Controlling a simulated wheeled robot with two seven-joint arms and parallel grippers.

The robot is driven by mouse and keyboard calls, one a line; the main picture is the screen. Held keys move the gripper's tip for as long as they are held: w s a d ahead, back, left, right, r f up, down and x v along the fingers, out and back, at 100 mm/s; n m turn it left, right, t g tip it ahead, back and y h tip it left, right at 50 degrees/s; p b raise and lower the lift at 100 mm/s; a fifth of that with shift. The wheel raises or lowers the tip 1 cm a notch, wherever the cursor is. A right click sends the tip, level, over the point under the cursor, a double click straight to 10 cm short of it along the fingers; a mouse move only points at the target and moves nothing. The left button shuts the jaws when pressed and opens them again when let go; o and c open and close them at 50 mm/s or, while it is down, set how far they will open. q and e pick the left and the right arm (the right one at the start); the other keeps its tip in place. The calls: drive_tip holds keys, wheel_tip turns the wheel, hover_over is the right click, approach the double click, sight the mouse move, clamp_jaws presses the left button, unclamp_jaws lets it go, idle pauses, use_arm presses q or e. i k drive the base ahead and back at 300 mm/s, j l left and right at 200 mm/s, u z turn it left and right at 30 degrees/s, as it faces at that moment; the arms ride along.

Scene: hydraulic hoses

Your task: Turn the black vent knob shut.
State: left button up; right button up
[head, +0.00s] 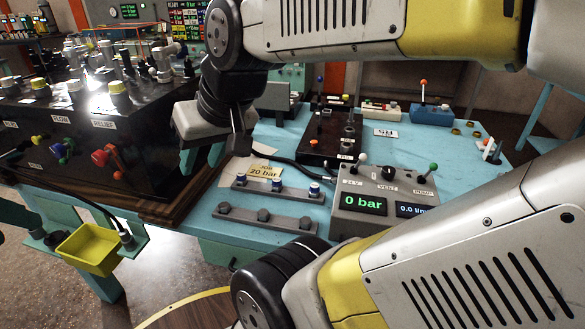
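The black vent knob (388,173) sits on top of a grey test box (345,222), above a VENT label. Its turn position is too small to tell. The box display reads 0 bar in green. My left gripper (240,146) hangs at the end of the upper arm, left of the box and well apart from the knob. One dark finger shows; whether it is open or shut is unclear. A black hose (290,163) runs close by the finger towards the box; contact is unclear. My lower arm crosses the front right; its gripper is out of view.
A white-tipped lever (362,159) and a green-tipped lever (433,168) flank the knob. Two grey rails (265,218) with fittings lie left of the box. A black valve block (85,140) fills the left. A yellow bin (90,248) hangs at front left.

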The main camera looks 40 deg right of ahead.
sight(388, 172)
drive_tip(key=z, duration=0.45)
drive_tip(key=k+z, duration=0.1)
drive_tip(key=z, duration=1.15)
drive_tip(key=k+l+z, duration=0.1)
drive_tip(key=z, duration=0.35)
